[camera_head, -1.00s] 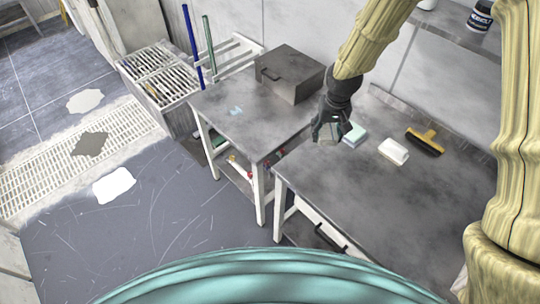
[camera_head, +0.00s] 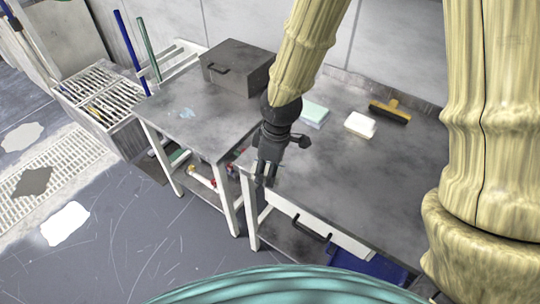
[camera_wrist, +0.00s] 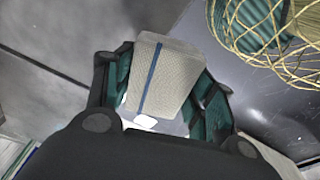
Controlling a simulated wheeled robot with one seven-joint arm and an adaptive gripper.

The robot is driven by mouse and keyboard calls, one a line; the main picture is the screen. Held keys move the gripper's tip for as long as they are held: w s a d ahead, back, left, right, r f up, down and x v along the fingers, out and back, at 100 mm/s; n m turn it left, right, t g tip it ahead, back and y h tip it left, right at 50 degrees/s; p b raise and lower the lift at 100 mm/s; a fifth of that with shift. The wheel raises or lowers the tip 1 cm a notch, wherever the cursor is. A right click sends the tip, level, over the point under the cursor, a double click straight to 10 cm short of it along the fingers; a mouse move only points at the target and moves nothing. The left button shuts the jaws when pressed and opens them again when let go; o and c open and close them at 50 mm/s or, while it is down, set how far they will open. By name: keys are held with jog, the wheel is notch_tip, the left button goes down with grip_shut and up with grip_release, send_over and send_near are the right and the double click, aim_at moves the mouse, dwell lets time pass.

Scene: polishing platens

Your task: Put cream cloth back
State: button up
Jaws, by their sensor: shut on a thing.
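The cream cloth (camera_wrist: 165,80) shows in the wrist view as a folded, textured pad with a blue stripe. It sits between the two dark, green-lined fingers of my gripper (camera_wrist: 165,92), which is shut on it. In the head view my gripper (camera_head: 266,175) points down at the left front corner of the right table (camera_head: 340,185). The cloth cannot be made out there. I cannot tell how far the gripper is above the table edge.
A pale teal block (camera_head: 314,113), a white block (camera_head: 360,125) and a yellow-black brush (camera_head: 390,111) lie farther back. A dark metal box (camera_head: 238,68) stands on the left table (camera_head: 190,125). A yellow wire basket-like shape (camera_wrist: 285,55) is at upper right in the wrist view.

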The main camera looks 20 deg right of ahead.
jog(key=shift+s+a+f+n, duration=0.1)
jog(key=shift+s+f+n, duration=0.2)
jog(key=shift+s+n, duration=0.1)
jog(key=w+d, duration=0.1)
jog(key=w, duration=0.4)
jog(key=w+d+f+p, duration=0.1)
jog(key=w+d, duration=0.1)
jog(key=w, duration=0.3)
jog(key=w+d+p, duration=0.1)
jog(key=w+d, duration=0.1)
jog(key=w, duration=0.3)
jog(key=shift+f, duration=0.25)
jog(key=shift+s+f+p, duration=0.1)
jog(key=shift+f+p, duration=0.35)
jog(key=shift+f, duration=1.3)
jog(key=shift+f, duration=0.25)
jog(key=o, duration=0.8)
jog(key=shift+o, duration=0.5)
jog(key=shift+f, duration=0.15)
jog(key=shift+r, duration=0.2)
notch_tip(320, 180, up, 12)
jog(key=d+b, duration=0.1)
jog(key=shift+s+d+r, duration=0.2)
jog(key=shift+s, duration=0.1)
